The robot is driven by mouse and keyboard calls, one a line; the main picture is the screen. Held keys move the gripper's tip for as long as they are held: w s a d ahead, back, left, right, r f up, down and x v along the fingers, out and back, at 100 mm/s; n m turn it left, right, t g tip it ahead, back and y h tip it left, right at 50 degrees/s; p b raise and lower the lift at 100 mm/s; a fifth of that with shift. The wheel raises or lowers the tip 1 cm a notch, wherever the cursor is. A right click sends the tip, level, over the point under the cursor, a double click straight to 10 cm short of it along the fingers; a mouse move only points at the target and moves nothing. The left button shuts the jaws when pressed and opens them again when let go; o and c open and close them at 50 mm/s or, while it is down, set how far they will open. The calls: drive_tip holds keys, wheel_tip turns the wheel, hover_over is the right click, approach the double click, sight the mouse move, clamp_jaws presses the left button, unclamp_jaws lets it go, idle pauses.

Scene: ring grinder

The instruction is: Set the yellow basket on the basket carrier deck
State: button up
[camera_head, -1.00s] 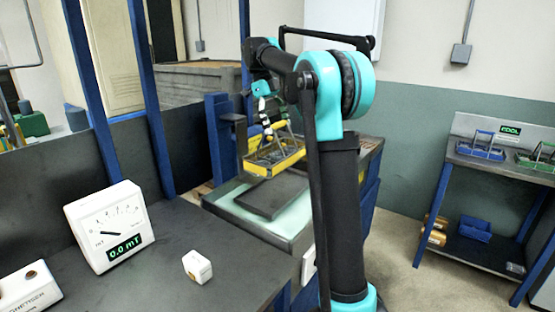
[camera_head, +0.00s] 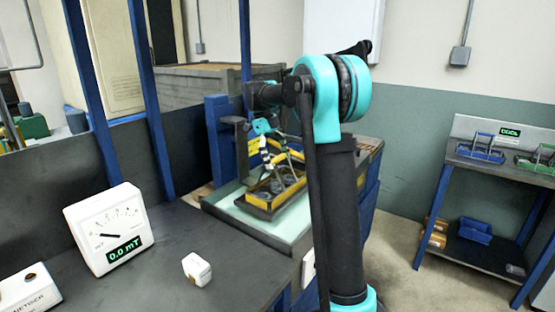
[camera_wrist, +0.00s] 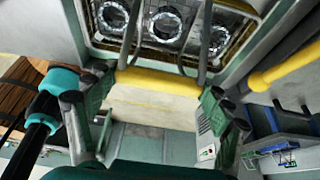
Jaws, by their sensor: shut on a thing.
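The yellow basket (camera_head: 262,205) hangs or rests low over the pale green deck (camera_head: 235,208), roughly level; I cannot tell whether its underside touches. It holds several metal rings, which show in the wrist view (camera_wrist: 165,24). My gripper (camera_head: 266,143) is above the basket and shut on its yellow handle bar (camera_wrist: 158,84). In the wrist view my gripper's fingers (camera_wrist: 155,108) sit at both ends of the bar. My arm hides part of the deck's right side in the head view.
A blue post (camera_head: 218,140) and a dark machine stand just behind the deck. In front is a dark bench with a meter (camera_head: 112,230) and a small white block (camera_head: 197,268). At right, a rack (camera_head: 500,170) holds blue and green baskets. Open floor lies between.

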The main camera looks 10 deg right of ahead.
drive_tip(key=o, duration=1.9)
drive_tip(key=shift+f, duration=0.1)
drive_tip(key=shift+c, duration=0.2)
drive_tip(key=v, duration=1.2)
